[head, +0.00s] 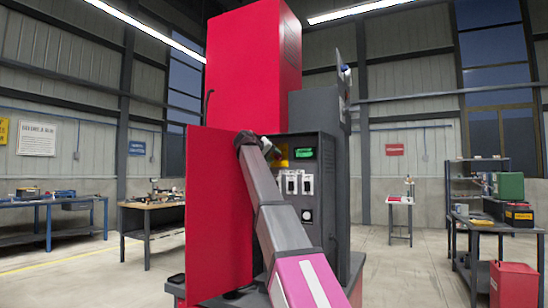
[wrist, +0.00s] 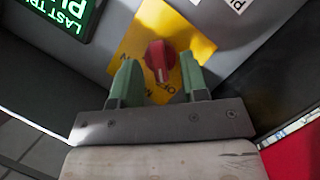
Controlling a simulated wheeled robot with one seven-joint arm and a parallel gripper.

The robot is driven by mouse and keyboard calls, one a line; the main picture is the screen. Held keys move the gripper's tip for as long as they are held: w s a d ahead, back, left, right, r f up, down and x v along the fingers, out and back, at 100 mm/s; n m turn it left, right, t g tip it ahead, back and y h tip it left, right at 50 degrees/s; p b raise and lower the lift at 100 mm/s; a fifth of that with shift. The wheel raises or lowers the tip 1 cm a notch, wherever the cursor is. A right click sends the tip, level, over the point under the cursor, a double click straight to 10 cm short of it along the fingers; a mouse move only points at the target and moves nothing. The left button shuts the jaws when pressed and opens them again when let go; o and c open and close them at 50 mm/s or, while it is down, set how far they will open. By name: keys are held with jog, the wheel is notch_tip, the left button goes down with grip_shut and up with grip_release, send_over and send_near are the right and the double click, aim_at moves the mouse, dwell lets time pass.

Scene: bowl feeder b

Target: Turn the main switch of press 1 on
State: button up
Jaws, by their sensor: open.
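The main switch is a red rotary knob (wrist: 160,56) on a yellow plate (wrist: 201,45) in the wrist view. The lettering by the knob is tilted and partly hidden; "OFF" seems to show just below it. My gripper (wrist: 158,70) is open, with one green fingertip on each side of the knob's lower part. I cannot tell whether either finger touches it. In the head view my gripper (head: 247,138) is at the upper left of the dark control panel (head: 317,170) of the press.
A green display (head: 301,152) sits beside the plate; in the wrist view the display (wrist: 66,18) reads "LAST TRIP". White breaker-like switches (head: 299,183) are below. A red door (head: 214,215) stands open left of the panel. Benches (head: 150,208) stand farther back.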

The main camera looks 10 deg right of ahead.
jog(key=shift+w+d+f, duration=0.1)
jog(key=shift+w+d, duration=0.1)
jog(key=shift+d, duration=0.05)
grip_shut()
